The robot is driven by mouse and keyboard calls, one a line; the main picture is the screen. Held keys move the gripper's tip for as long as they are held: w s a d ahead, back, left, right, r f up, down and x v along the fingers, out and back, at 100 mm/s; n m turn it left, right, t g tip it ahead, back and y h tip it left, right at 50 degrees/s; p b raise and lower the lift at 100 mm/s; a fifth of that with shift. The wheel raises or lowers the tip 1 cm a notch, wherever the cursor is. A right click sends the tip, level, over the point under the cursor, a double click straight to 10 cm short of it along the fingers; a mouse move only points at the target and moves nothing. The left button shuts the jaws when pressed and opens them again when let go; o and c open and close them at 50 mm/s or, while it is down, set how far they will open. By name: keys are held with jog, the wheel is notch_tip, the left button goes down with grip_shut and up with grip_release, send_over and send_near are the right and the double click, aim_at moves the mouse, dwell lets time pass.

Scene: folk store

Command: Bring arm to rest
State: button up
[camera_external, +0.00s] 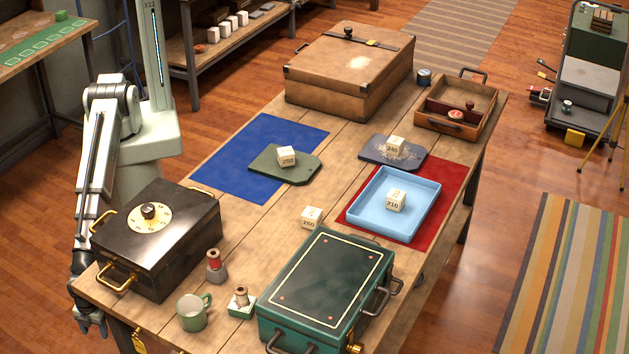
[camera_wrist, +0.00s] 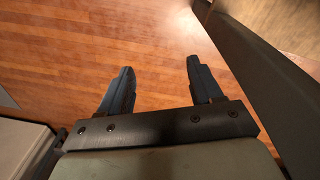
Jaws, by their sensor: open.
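My arm hangs down at the left side of the table in the external view. My gripper (camera_external: 91,318) is low beside the table's front left corner, apart from everything on the tabletop. In the wrist view my gripper (camera_wrist: 160,85) shows two dark fingers spread apart with nothing between them. Below them is bare wooden floor (camera_wrist: 90,45).
The wooden table (camera_external: 335,158) holds a black box with a dial (camera_external: 175,262), a green case (camera_external: 325,285), a mug (camera_external: 193,312), a brown suitcase (camera_external: 340,75), a blue tray (camera_external: 372,222) and several numbered cubes. The black box stands close beside my arm.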

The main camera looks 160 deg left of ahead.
jog(key=s+a+f+n+g, duration=0.1)
jog(key=s+a+f+g, duration=0.1)
jog(key=s+a, duration=0.4)
jog(key=s+a+f+n+g, duration=0.2)
jog(key=s+a, duration=0.4)
jog(key=s, duration=1)
jog(key=s+a+f+n+g, duration=0.1)
jog(key=s+a+f+g, duration=0.1)
jog(key=s+a, duration=0.4)
jog(key=s+f, duration=0.1)
jog(key=s, duration=0.4)
jog(key=shift+s+f+n+g+y, duration=0.15)
jog(key=shift+s+n+g+y, duration=0.15)
jog(key=shift+g+y, duration=0.1)
